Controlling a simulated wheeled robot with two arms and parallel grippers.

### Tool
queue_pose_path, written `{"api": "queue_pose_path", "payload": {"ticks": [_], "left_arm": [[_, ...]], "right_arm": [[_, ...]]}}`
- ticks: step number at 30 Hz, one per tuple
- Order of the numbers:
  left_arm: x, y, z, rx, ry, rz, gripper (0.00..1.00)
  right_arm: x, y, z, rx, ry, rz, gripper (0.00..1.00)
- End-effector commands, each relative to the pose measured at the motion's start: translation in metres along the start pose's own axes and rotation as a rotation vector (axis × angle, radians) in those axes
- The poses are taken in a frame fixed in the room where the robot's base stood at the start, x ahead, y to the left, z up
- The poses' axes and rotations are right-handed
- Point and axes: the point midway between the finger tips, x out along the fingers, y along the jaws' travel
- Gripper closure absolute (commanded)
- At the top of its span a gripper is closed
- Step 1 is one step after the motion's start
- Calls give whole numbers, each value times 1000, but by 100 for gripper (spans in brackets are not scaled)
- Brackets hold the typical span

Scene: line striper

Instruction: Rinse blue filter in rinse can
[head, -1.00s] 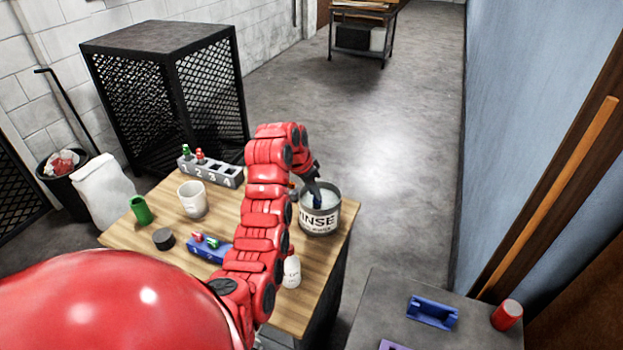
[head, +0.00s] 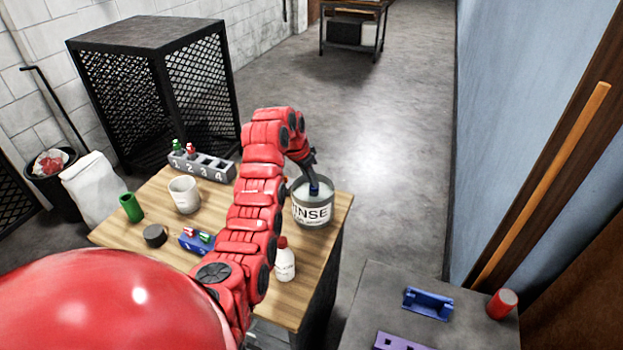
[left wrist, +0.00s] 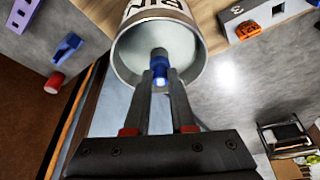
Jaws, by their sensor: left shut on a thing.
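The rinse can (head: 313,213) is a grey metal can with a white RINSE label, standing at the right end of the wooden table. My left gripper (head: 312,184) points down into its mouth. In the left wrist view the left gripper (left wrist: 160,88) is shut on the blue filter (left wrist: 160,68), which sits inside the mouth of the rinse can (left wrist: 118,42). The filter's far end is dark grey. It also shows as a small blue spot in the head view (head: 314,191). How deep it sits in the liquid I cannot tell. My right gripper is not in view.
The wooden table (head: 140,229) also holds a numbered grey rack (head: 217,170), a white cup (head: 185,194), a green cup (head: 131,207), a black puck (head: 155,236), a blue holder (head: 191,244) and a white bottle (head: 284,263). A grey table (head: 376,300) stands at right.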

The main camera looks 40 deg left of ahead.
Motion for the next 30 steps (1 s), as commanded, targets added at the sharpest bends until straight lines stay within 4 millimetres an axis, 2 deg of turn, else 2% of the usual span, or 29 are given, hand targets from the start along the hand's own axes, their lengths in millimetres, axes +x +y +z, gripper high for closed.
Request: {"api": "queue_pose_path", "payload": {"ticks": [5,15,18,30], "left_arm": [[-9,0,-4,0,1,-2,100],[-51,-1,-19,0,1,-3,100],[-69,0,-25,-1,0,-1,100],[-118,0,-44,0,0,-1,100]], "right_arm": [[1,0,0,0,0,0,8],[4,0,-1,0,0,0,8],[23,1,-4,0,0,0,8],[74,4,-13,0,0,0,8]]}}
